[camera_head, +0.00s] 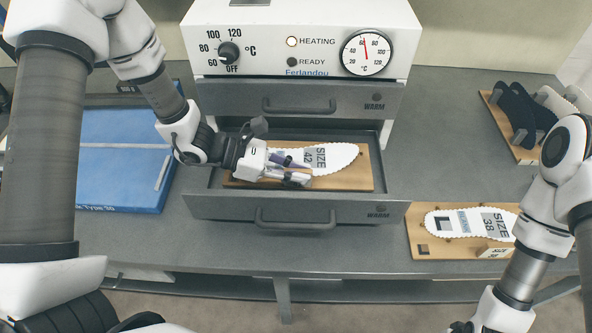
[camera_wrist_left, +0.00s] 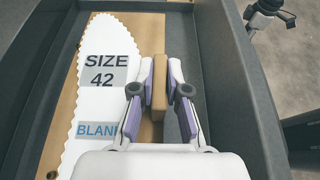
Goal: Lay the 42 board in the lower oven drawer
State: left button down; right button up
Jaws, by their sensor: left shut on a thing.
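The 42 board (camera_head: 361,177) is a tan wooden board with a white scalloped insole blank (camera_head: 335,153) marked SIZE 42 on it. It is inside the pulled-out lower oven drawer (camera_head: 225,207), lying about level with the drawer floor. My left gripper (camera_head: 300,172) reaches into the drawer and is shut on a tan block of the board, which shows between the fingers in the left wrist view (camera_wrist_left: 159,88). The blank (camera_wrist_left: 98,75) lies left of the fingers there. My right gripper is out of sight; only part of the right arm shows at the lower right.
The oven (camera_head: 260,40) stands behind, its HEATING lamp lit, with the upper drawer (camera_head: 300,101) shut. A SIZE 38 board (camera_head: 425,245) lies right of the drawer. A rack of dark and light insoles (camera_head: 525,118) stands at the back right.

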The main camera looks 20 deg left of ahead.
pick_arm(q)
jog(key=shift+d+f, duration=0.1)
jog(key=shift+f, duration=0.15)
jog(key=c, duration=1.4)
grip_release()
jog(key=shift+o, duration=1.1)
jog(key=shift+w+a, duration=0.1)
jog(key=shift+a, duration=0.1)
jog(key=shift+r, duration=0.1)
